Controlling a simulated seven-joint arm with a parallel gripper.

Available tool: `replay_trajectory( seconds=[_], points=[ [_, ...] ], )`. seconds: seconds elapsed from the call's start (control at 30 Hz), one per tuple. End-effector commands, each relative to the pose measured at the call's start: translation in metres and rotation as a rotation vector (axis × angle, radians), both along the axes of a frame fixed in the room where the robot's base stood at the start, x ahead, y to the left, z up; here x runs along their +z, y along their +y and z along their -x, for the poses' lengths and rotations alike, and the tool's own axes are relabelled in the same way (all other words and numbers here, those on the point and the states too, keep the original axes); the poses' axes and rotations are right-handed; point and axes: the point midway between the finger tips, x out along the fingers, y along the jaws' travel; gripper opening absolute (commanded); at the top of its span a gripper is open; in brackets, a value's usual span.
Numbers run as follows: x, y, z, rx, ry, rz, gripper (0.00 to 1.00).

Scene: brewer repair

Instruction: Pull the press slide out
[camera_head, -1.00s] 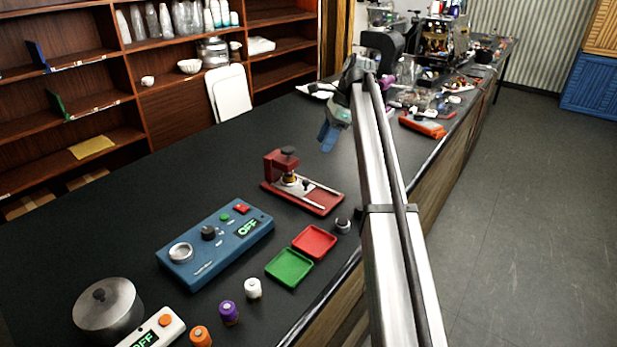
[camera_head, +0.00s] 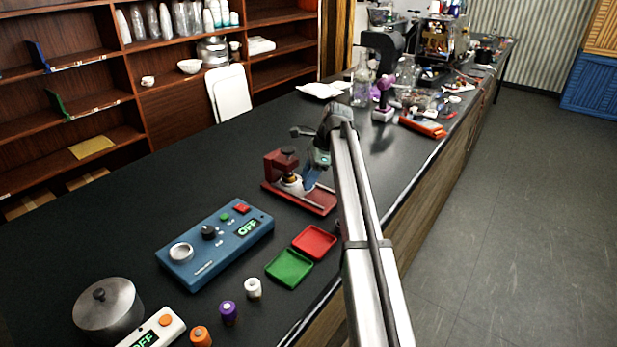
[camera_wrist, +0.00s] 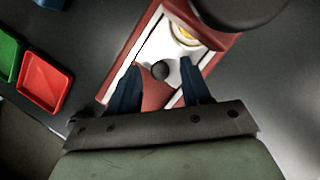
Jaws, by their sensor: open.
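The red press (camera_head: 276,168) stands on the dark counter, with a dark knob on top of its upright. Its pale slide (camera_wrist: 177,75) lies along the red base in the wrist view, with a small dark round knob (camera_wrist: 160,71) on it. A yellowish round part (camera_wrist: 186,34) sits farther up the slide under the press head. My gripper (camera_wrist: 160,88) is open, with one blue finger on each side of the slide's knob. I cannot tell whether either finger touches it. In the head view my gripper (camera_head: 309,183) is over the press base and hides part of the slide.
A red tray (camera_head: 314,242) and a green tray (camera_head: 289,268) lie in front of the press. A blue control box (camera_head: 215,243) reading OFF stands to the left. The dark press head (camera_wrist: 240,8) overhangs close to the fingers in the wrist view.

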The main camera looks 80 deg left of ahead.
Motion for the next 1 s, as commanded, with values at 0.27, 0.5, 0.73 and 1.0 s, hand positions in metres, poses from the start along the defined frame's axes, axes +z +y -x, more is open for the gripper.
replay_trajectory(
  seconds=[0.27,0.5,0.73,1.0],
  points=[
    [-0.0021,0.0,0.001,0.0,0.0,0.0,0.48],
    [-0.0019,0.0,0.001,0.0,0.0,0.0,0.31],
    [-0.0018,0.0,0.001,0.0,0.0,0.0,0.09],
    [-0.0018,0.0,0.001,0.0,0.0,0.0,0.0]
  ],
)
